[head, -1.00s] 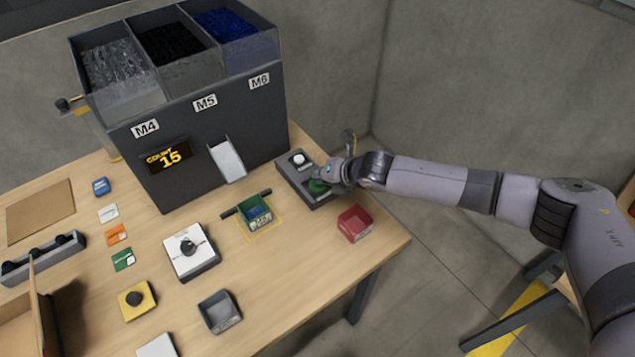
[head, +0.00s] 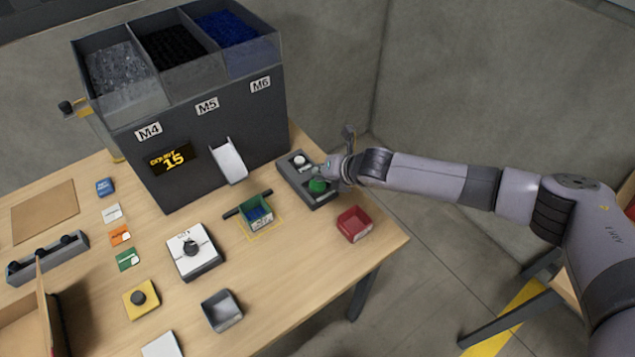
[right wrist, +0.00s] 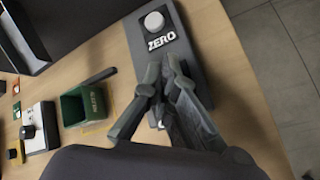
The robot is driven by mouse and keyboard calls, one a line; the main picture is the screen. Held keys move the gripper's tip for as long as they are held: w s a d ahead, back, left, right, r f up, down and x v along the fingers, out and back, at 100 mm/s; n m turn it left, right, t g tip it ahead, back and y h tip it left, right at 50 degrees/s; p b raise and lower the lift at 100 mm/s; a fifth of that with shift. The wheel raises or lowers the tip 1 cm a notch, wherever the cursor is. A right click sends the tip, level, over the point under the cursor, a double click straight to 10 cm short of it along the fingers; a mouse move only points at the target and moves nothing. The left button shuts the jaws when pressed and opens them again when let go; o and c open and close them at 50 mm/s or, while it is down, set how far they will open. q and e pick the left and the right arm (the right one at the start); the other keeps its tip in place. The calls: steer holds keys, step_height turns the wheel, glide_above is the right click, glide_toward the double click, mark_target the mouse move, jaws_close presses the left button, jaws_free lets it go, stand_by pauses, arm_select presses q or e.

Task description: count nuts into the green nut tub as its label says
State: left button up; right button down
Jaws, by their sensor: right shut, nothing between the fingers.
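The green nut tub (head: 260,221) stands below the feeder's chute (head: 229,160) inside a yellow outline, with blue nuts in it. It also shows in the right wrist view (right wrist: 84,106); its label is too small to read. The feeder (head: 215,125) has bins marked M4, M5 and M6, and its display (head: 172,159) reads COUNT 15. My right gripper (head: 332,183) is shut and empty at the button box (head: 295,178), beside its green button (head: 318,186). The box's white ZERO button (right wrist: 155,22) is clear of the fingers. My left gripper is out of view.
A red tub (head: 354,225) stands near the table's right edge. A white box with a dark knob (head: 193,252), a yellow box with a dark button (head: 141,299) and an empty grey tub (head: 221,311) are nearer. Small coloured cards (head: 120,235) lie left.

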mark_target(321, 183)
steer(key=shift+r+p, duration=2.25)
steer(key=shift+r, duration=0.3)
steer(key=shift+f, duration=0.1)
